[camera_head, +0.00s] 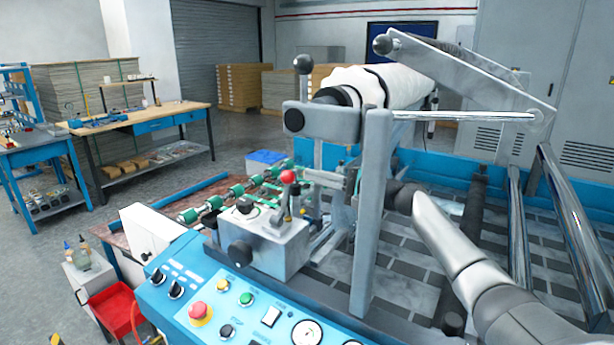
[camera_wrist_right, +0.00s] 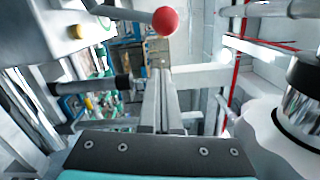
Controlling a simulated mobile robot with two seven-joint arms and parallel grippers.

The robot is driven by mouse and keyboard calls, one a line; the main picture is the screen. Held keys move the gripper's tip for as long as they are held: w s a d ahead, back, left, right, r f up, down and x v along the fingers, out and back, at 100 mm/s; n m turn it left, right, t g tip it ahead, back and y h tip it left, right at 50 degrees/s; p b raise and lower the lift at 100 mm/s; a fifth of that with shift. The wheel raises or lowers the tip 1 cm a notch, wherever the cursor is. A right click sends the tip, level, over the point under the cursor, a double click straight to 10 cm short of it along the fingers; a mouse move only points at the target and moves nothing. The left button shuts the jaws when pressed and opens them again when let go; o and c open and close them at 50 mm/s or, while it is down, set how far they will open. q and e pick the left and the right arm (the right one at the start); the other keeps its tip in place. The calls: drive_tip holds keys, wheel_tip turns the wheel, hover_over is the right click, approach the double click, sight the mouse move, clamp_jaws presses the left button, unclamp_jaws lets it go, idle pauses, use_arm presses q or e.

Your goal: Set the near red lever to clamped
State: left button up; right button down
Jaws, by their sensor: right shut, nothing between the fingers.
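The red lever shows as a red ball knob (camera_head: 288,177) on a short stem, standing on the grey gearbox-like housing (camera_head: 262,240) at the near end of the machine. In the right wrist view a red ball (camera_wrist_right: 165,21) on a grey rod is at the top, above and beyond the fingers. My right gripper (camera_wrist_right: 160,75) is shut and empty, its fingers side by side below the ball and apart from it in the picture. In the head view my right arm reaches in from the right, and a grey upright post partly hides its gripper end. My left gripper is not in view.
A grey upright post (camera_head: 371,215) stands between my right arm and the housing. A black-knobbed lever (camera_head: 303,66) and a white roll (camera_head: 385,85) are above. The blue control panel (camera_head: 180,275) with a red button (camera_head: 199,312) is in front. Metal rollers (camera_head: 518,225) lie right.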

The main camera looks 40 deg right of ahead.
sight(286, 193)
drive_tip(key=shift+s+a+r+p, duration=0.2)
drive_tip(key=shift+s+a+p, duration=0.1)
drive_tip(key=shift+a, duration=0.45)
drive_tip(key=shift+s+a+r+p, duration=0.15)
drive_tip(key=shift+a+p, duration=0.1)
drive_tip(key=shift+a, duration=0.5)
drive_tip(key=shift+r, duration=0.1)
drive_tip(key=shift+s+a+r+n, duration=0.15)
drive_tip(key=shift+a+n, duration=0.1)
drive_tip(key=shift+n, duration=0.15)
drive_tip(key=shift+a+r, duration=0.1)
drive_tip(key=shift+a, duration=0.05)
drive_tip(key=shift+s+a+r+n, duration=0.3)
drive_tip(key=shift+a+n, duration=0.3)
drive_tip(key=shift+n, duration=0.25)
drive_tip(key=shift+s+a+r+n, duration=0.25)
drive_tip(key=shift+a+r+n, duration=0.1)
drive_tip(key=shift+a+n, duration=0.35)
drive_tip(key=shift+s+a+r+n, duration=0.3)
drive_tip(key=shift+a+n, duration=0.2)
drive_tip(key=shift+n, duration=0.45)
drive_tip(key=shift+w, duration=0.1)
